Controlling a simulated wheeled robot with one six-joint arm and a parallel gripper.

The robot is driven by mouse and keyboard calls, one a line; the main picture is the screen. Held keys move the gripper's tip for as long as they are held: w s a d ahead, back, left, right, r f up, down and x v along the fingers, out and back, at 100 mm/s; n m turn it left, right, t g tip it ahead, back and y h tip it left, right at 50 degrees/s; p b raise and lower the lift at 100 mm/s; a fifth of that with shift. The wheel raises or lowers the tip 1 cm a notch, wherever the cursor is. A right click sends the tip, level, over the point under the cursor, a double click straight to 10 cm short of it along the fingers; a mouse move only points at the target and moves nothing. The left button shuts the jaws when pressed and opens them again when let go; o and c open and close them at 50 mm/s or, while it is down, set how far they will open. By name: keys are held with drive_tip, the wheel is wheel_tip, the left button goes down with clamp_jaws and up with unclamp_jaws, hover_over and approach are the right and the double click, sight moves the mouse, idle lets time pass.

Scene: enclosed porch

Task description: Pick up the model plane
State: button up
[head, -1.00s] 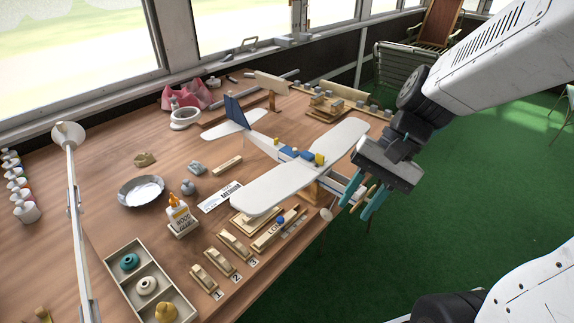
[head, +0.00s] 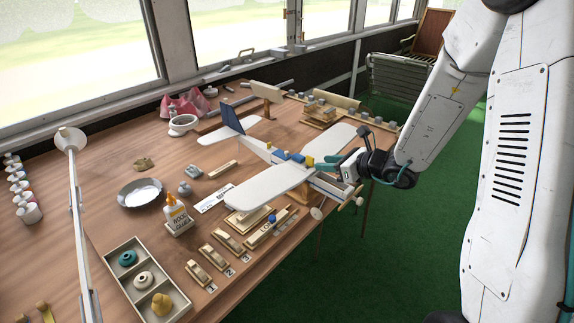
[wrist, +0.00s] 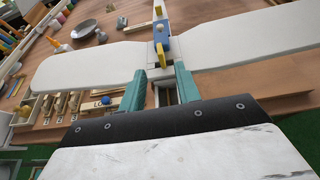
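The model plane (head: 268,186) has white wings, a blue tail fin and blue and yellow parts on its body. It rests on a wooden stand on the workbench, nose toward the right edge. I see no clear grip on the body; the finger tips' contact is hard to make out.
The wooden workbench (head: 100,178) holds a glue bottle (head: 176,216), a metal dish (head: 140,193), a sectioned tray (head: 125,242) and small wooden blocks near the plane. A lamp arm (head: 74,210) rises at the left. Green floor (head: 390,240) lies open to the right.

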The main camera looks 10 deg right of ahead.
sight(313, 162)
drive_tip(key=x, duration=0.5)
drive_tip(key=shift+w+a, duration=0.2)
drive_tip(key=shift+w, duration=0.1)
drive_tip(key=shift+d, duration=0.1)
clamp_jaws()
